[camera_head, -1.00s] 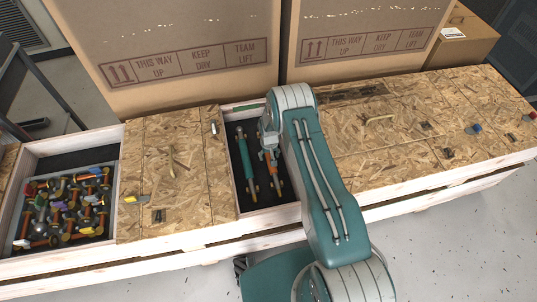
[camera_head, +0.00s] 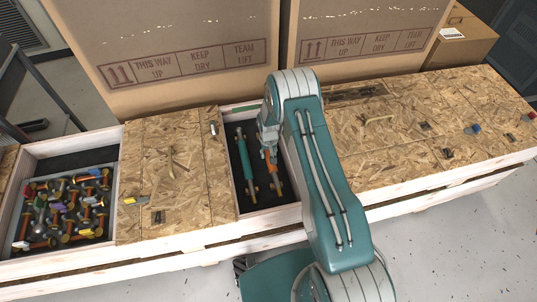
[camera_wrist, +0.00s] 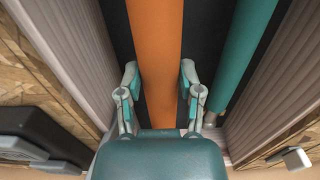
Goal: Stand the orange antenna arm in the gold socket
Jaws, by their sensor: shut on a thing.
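The orange antenna arm (camera_head: 272,174) lies in an open, dark-lined crate compartment, beside a teal rod (camera_head: 246,165). In the wrist view the orange arm (camera_wrist: 155,45) runs up the middle of the picture, with one finger on each side. My gripper (camera_wrist: 159,76) is shut on it, near the compartment floor. In the head view my gripper (camera_head: 268,142) is small and partly hidden by my arm. The teal rod (camera_wrist: 240,55) lies to the right in the wrist view, apart from the fingers. I cannot make out the gold socket in either view.
The compartment's pale walls (camera_wrist: 58,45) are close on both sides. A bin (camera_head: 24,210) of mixed coloured parts is at the left. Wooden lids with small handles and latches (camera_head: 425,125) cover the right. Large cardboard boxes (camera_head: 165,50) stand behind.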

